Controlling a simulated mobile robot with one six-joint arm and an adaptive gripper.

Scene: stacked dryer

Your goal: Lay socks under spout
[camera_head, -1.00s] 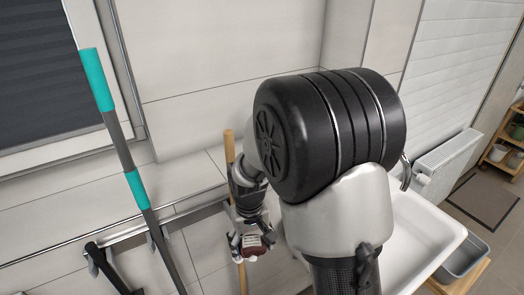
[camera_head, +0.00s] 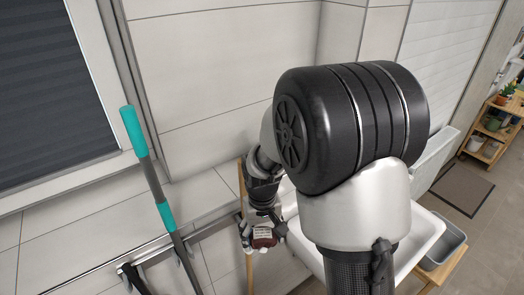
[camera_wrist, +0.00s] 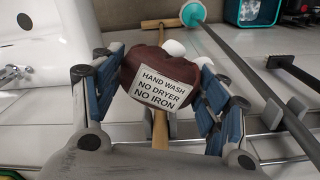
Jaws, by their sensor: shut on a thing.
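My gripper (camera_head: 262,232) is shut on a dark red bundle of socks (camera_head: 264,242). In the wrist view the sock bundle (camera_wrist: 164,73) sits between the two blue-padded fingers and bears a white label reading "HAND WASH NO DRYER NO IRON". The white sink basin (camera_head: 427,240) stands to the right, partly hidden behind my arm. In the wrist view a white basin (camera_wrist: 60,45) with a chrome tap (camera_wrist: 12,74) shows at the left. The socks are held apart from the basin. The spout's end is hard to make out.
A teal-and-grey pole (camera_head: 160,205) and a wall rail (camera_head: 215,225) with hooks are at the left. A wooden handle (camera_head: 248,270) stands behind my gripper. A grey tub (camera_head: 440,250) on a wooden stand and a shelf of pots (camera_head: 495,130) are at the right.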

